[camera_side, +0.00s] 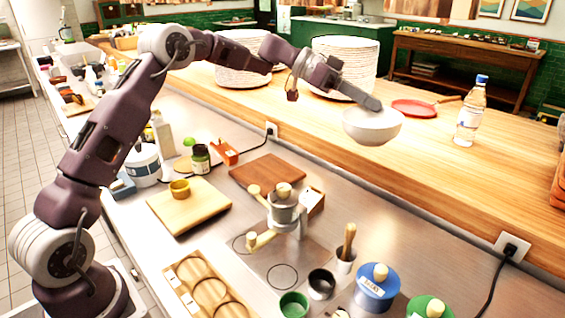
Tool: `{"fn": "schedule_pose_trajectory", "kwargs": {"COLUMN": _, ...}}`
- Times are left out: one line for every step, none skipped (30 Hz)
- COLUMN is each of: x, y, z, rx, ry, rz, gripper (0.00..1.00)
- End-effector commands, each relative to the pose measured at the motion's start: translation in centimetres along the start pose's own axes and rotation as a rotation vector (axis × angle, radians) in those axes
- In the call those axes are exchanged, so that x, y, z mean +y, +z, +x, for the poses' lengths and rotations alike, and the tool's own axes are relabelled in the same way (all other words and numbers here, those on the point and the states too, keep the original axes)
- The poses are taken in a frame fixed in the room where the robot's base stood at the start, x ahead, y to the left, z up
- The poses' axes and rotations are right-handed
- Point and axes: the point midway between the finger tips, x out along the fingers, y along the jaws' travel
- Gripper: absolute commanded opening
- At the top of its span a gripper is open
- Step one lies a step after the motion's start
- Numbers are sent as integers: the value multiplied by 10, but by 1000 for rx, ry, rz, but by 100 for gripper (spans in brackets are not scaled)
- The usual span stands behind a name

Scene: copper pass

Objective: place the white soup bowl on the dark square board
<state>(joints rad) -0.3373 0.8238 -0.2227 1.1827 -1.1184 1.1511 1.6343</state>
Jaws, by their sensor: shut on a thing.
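My gripper is shut on the rim and reaches in from the upper left. The bowl appears in front of the raised wooden counter; its exact height above the surface cannot be told. A dark reddish-brown square board (266,170) lies flat on the steel worktop, to the left of and below the bowl in the picture. Its top looks bare.
A metal press with wooden knobs (284,208) stands just in front of the board. Plate stacks (344,66), a red pan (412,108) and a water bottle (470,112) are on the raised counter (455,185). A light board (189,209) with a yellow cup lies left.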

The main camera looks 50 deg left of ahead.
Motion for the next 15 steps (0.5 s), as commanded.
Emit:
{"fn": "schedule_pose_trajectory", "kwargs": {"x": -12, "y": 16, "z": -10, "rx": 1, "ry": -45, "rz": -26, "gripper": 0}}
{"fn": "schedule_pose_trajectory", "kwargs": {"x": -21, "y": 26, "z": -18, "rx": 5, "ry": -78, "rz": -41, "gripper": 0}}
{"fn": "schedule_pose_trajectory", "kwargs": {"x": -32, "y": 39, "z": -29, "rx": 11, "ry": -125, "rz": -62, "gripper": 0}}
{"fn": "schedule_pose_trajectory", "kwargs": {"x": -41, "y": 49, "z": -39, "rx": 16, "ry": -162, "rz": -79, "gripper": 0}}
{"fn": "schedule_pose_trajectory", "kwargs": {"x": -50, "y": 59, "z": -49, "rx": 23, "ry": -203, "rz": -97, "gripper": 0}}
{"fn": "schedule_pose_trajectory", "kwargs": {"x": -61, "y": 74, "z": -65, "rx": 30, "ry": -259, "rz": -123, "gripper": 0}}
{"fn": "schedule_pose_trajectory", "kwargs": {"x": -69, "y": 85, "z": -78, "rx": 37, "ry": -303, "rz": -144, "gripper": 0}}
{"fn": "schedule_pose_trajectory", "kwargs": {"x": -77, "y": 96, "z": -92, "rx": 45, "ry": -350, "rz": -166, "gripper": 0}}
{"fn": "schedule_pose_trajectory", "kwargs": {"x": -86, "y": 111, "z": -111, "rx": 56, "ry": -413, "rz": -197, "gripper": 0}}
{"fn": "schedule_pose_trajectory", "kwargs": {"x": -92, "y": 123, "z": -127, "rx": 64, "ry": -461, "rz": -220, "gripper": 0}}
{"fn": "schedule_pose_trajectory", "kwargs": {"x": -98, "y": 134, "z": -142, "rx": 72, "ry": -507, "rz": -242, "gripper": 0}}
{"fn": "schedule_pose_trajectory", "kwargs": {"x": -104, "y": 148, "z": -162, "rx": 83, "ry": -566, "rz": -271, "gripper": 0}}
{"fn": "schedule_pose_trajectory", "kwargs": {"x": -106, "y": 157, "z": -176, "rx": 90, "ry": -607, "rz": -290, "gripper": 0}}
{"fn": "schedule_pose_trajectory", "kwargs": {"x": -109, "y": 166, "z": -189, "rx": 97, "ry": -644, "rz": -308, "gripper": 0}}
{"fn": "schedule_pose_trajectory", "kwargs": {"x": -110, "y": 176, "z": -205, "rx": 106, "ry": -687, "rz": -329, "gripper": 0}}
